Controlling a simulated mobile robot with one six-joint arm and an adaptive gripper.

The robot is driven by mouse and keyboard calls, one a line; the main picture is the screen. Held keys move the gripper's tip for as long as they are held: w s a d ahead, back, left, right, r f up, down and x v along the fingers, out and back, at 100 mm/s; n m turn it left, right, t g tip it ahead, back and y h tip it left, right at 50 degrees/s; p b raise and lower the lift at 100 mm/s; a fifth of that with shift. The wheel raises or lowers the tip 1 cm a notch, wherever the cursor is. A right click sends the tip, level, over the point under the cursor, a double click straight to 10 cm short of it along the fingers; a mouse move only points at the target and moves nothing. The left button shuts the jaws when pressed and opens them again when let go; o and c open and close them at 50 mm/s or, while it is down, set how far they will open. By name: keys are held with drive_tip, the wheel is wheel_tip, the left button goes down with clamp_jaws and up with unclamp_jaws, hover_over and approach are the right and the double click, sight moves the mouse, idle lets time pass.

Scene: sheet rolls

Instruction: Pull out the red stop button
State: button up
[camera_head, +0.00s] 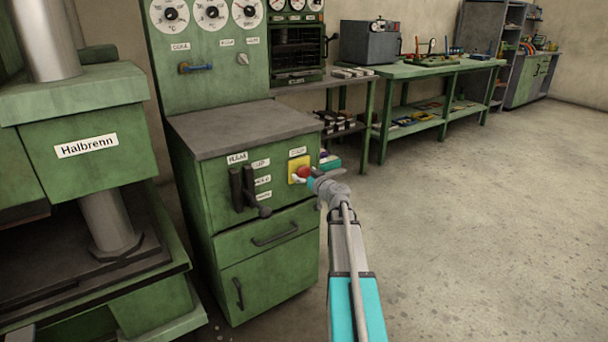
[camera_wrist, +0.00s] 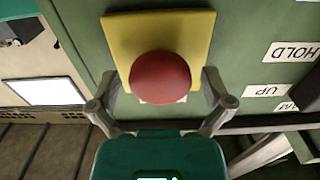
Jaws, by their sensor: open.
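The red stop button (camera_wrist: 160,78) is a round mushroom knob on a square yellow plate (camera_wrist: 115,38), fixed to the front of a green cabinet (camera_head: 262,220). In the head view the red button (camera_head: 305,172) is partly hidden by my gripper (camera_head: 308,178). In the wrist view my gripper (camera_wrist: 160,104) is open, with one finger on each side of the button's lower part. The fingertips are close to the yellow plate. I cannot tell whether they touch the knob.
Left of the button, the cabinet front carries dark levers (camera_head: 247,190) and white labels. A drawer (camera_head: 270,235) lies below. A green press marked Halbrenn (camera_head: 85,145) stands at the left. A green workbench (camera_head: 440,70) stands behind. The floor (camera_head: 480,220) to the right is clear.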

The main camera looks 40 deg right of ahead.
drive_tip(key=c, duration=1.2)
drive_tip(key=shift+s, duration=0.9)
drive_tip(key=shift+c, duration=0.2)
drive_tip(key=o, duration=1.2)
drive_tip(key=shift+o, duration=0.2)
drive_tip(key=s, duration=1.2)
